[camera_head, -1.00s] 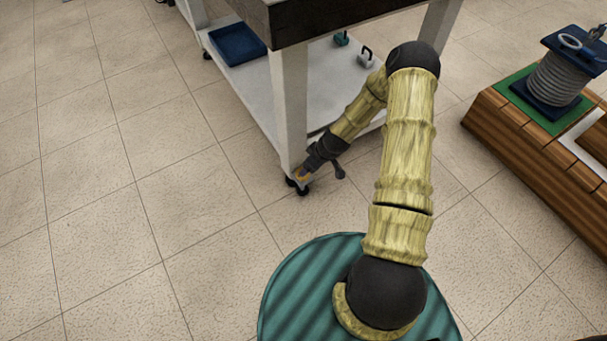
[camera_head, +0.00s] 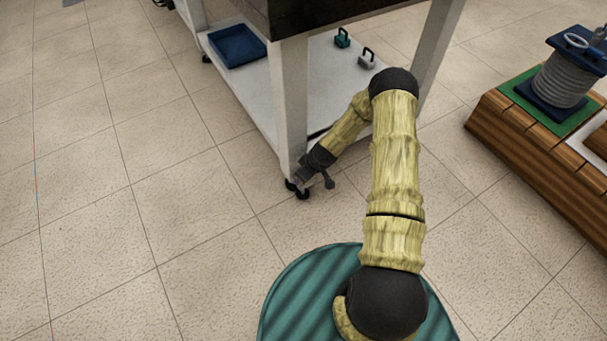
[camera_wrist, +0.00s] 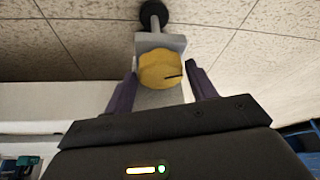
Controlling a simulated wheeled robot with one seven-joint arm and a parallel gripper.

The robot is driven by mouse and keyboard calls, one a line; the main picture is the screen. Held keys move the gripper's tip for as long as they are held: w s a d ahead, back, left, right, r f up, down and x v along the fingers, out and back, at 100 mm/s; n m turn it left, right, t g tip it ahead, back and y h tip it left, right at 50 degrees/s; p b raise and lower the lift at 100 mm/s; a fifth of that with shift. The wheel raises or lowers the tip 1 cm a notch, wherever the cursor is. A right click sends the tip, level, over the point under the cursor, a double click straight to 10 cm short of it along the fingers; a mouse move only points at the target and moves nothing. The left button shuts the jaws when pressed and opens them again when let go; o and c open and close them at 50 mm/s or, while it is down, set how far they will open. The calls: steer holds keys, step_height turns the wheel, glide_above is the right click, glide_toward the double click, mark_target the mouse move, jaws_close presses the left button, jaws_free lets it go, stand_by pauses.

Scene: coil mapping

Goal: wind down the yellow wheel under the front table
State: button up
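The yellow wheel (camera_wrist: 160,70) is a short round knob with a dark line on its face, seen in the wrist view on a grey bracket above a black caster (camera_wrist: 154,12). My gripper (camera_wrist: 162,70) is at the wheel, with one finger on each side of it. The fingers are open, with a narrow gap showing between each finger and the wheel. In the head view my gripper (camera_head: 302,174) is low at the foot of the front table's near leg (camera_head: 290,110), just above the black caster (camera_head: 302,194). The wheel is hidden there behind the gripper.
The front table's white lower shelf (camera_head: 262,90) holds a blue tray (camera_head: 237,46), a green weight-like item (camera_head: 342,38) and a grey one (camera_head: 366,60). A wooden platform (camera_head: 500,125) with a grey coil (camera_head: 562,80) stands at the right. The tiled floor at left is clear.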

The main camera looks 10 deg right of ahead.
steer(key=c, duration=0.5)
steer(key=shift+c, duration=0.2)
steer(key=shift+s+a+r+m+p, duration=0.1)
steer(key=shift+r+m+p, duration=0.05)
steer(key=shift+m+p, duration=0.3)
steer(key=shift+a+r+m+h+p, duration=0.15)
steer(key=shift+m+h+p, duration=0.35)
steer(key=shift+m+p, duration=0.65)
steer(key=shift+a+m+t+h+p, duration=0.1)
steer(key=shift+m+t+h+p, duration=0.35)
steer(key=shift+m+p, duration=0.65)
steer(key=shift+w+m+h+p, duration=0.2)
steer(key=shift+m+h+p, duration=0.25)
steer(key=shift+m+p, duration=0.55)
